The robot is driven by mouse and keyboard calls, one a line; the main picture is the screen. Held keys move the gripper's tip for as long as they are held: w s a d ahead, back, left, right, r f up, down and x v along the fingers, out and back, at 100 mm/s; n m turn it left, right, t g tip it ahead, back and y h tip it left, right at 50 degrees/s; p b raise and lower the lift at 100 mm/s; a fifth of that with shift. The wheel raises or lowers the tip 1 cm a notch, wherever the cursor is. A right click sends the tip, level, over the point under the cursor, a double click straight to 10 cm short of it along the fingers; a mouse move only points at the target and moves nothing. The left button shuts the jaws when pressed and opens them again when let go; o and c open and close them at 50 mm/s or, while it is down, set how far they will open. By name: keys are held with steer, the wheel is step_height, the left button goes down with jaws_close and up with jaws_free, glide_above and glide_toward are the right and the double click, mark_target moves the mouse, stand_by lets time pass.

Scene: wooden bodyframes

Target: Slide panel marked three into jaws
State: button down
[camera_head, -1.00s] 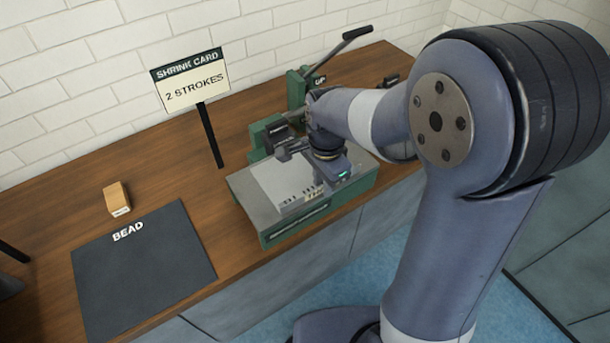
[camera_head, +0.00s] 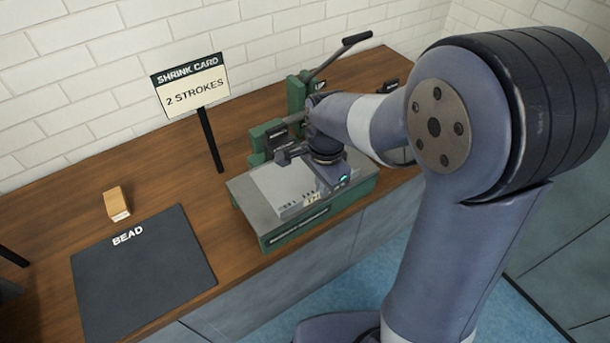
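A light grey sheet panel (camera_head: 275,187) lies flat on the bed of the green shrinker machine (camera_head: 243,206). Small marks show near its front right edge, too small to read surely as a three. My gripper (camera_head: 333,180) points down at the panel's right side and covers part of it. I cannot see whether its fingers are closed on the panel. The machine's jaws (camera_head: 280,141), a dark block with a green housing, stand behind the panel's far edge. The gap between panel and jaws is partly hidden by my wrist.
A sign (camera_head: 191,88) reading SHRINK CARD, 2 STROKES stands left of the machine. A dark mat (camera_head: 140,262) marked BEAD and a small wooden block (camera_head: 115,200) are at left. The machine's lever (camera_head: 340,55) rises behind. Wooden bench between mat and machine is clear.

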mark_target(307, 179)
steer(key=shift+w+a, duration=0.1)
steer(key=shift+w, duration=0.05)
steer(key=shift+w+a+p, duration=0.3)
steer(key=shift+w+a, duration=0.4)
steer(key=shift+w, duration=0.35)
steer(key=shift+w+a+p, duration=0.3)
steer(key=shift+w+a, duration=0.4)
steer(key=shift+w, duration=0.3)
steer(key=shift+w+a, duration=0.1)
steer(key=shift+w+a, duration=0.1)
steer(key=shift+w, duration=0.1)
steer(key=c, duration=1)
jaws_free()
steer(key=shift+c, duration=0.2)
steer(key=shift+r, duration=0.1)
step_height(307, 179, up, 7)
steer(key=p, duration=0.5)
steer(key=shift+p, duration=0.35)
